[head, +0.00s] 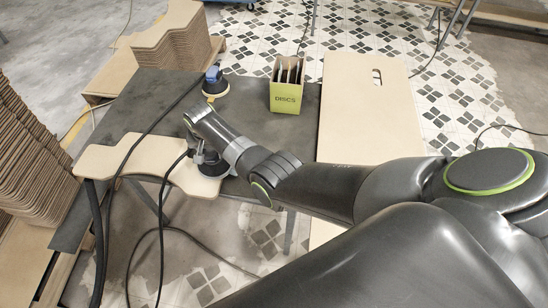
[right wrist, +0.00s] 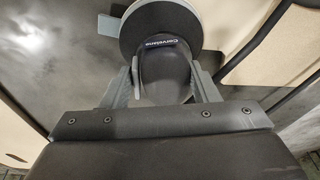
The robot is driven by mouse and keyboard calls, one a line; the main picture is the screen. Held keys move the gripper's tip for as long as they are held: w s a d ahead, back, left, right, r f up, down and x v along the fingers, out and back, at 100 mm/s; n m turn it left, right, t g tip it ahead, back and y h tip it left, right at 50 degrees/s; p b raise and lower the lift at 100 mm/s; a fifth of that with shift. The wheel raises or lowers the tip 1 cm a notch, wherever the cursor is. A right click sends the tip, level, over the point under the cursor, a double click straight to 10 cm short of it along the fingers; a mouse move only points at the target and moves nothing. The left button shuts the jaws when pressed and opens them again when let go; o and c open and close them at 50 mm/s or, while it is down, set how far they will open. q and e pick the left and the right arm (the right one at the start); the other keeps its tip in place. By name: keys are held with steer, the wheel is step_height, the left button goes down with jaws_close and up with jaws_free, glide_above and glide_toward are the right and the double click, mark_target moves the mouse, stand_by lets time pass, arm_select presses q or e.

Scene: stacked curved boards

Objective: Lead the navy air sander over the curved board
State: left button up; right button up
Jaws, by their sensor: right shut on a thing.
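The curved board (head: 125,160) is pale and wavy-edged and lies along the near left edge of the dark table. My right gripper (head: 199,150) is shut on a dark air sander (head: 211,165) at the board's right end. In the right wrist view, the fingers (right wrist: 176,85) sit either side of the sander's dark body (right wrist: 165,72), with its round pad (right wrist: 150,22) beyond. Its body looks almost black, so I cannot confirm navy. I cannot tell whether the pad touches the board. My left gripper is out of view.
A blue-topped sander (head: 213,80) stands farther back on the dark table (head: 240,117), near a yellow-green discs box (head: 284,95). A large pale panel (head: 350,115) lies at right. Board stacks (head: 30,155) stand at left. Black hoses (head: 161,215) cross the board and hang down.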

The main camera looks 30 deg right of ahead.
steer(key=shift+a+r, duration=0.1)
steer(key=shift+a, duration=0.05)
stand_by(0.6)
steer(key=shift+w+r, duration=0.2)
steer(key=shift+r, duration=0.55)
steer(key=shift+w+v, duration=0.2)
steer(key=shift+v, duration=0.8)
steer(key=shift+w+v, duration=0.2)
steer(key=shift+v, duration=0.75)
steer(key=shift+w+v, duration=0.2)
steer(key=shift+v, duration=0.8)
steer(key=shift+d+r, duration=0.1)
steer(key=shift+d, duration=0.15)
